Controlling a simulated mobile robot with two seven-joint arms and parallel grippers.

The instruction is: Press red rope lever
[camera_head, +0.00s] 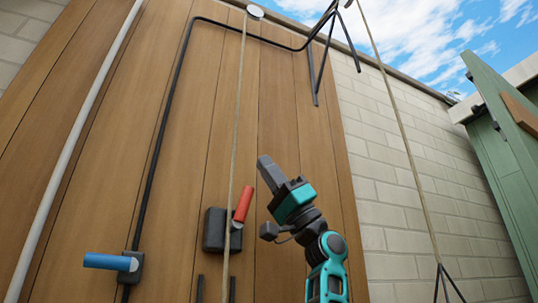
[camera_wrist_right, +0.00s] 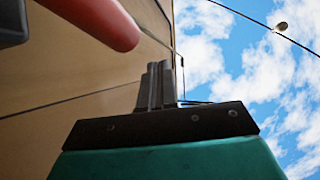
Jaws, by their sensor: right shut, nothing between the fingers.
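The red lever (camera_head: 243,204) sticks up at a slant from a dark box (camera_head: 214,230) on the wooden wall, with the rope (camera_head: 235,130) running down past it. My right gripper (camera_head: 265,163) is shut and empty. In the head view it shows just to the right of the lever and higher, pointing up and left. In the right wrist view the red lever (camera_wrist_right: 100,20) fills the upper left, close to the camera, and my shut fingers (camera_wrist_right: 157,85) point up beyond it. No contact with the lever shows. My left gripper is out of view.
A blue-handled valve (camera_head: 112,262) sits on a black pipe (camera_head: 158,140) at lower left. A white pipe (camera_head: 75,140) runs up the wall. A second rope (camera_head: 395,110) hangs at right before a brick wall (camera_head: 385,180). A green door (camera_head: 500,150) stands at far right.

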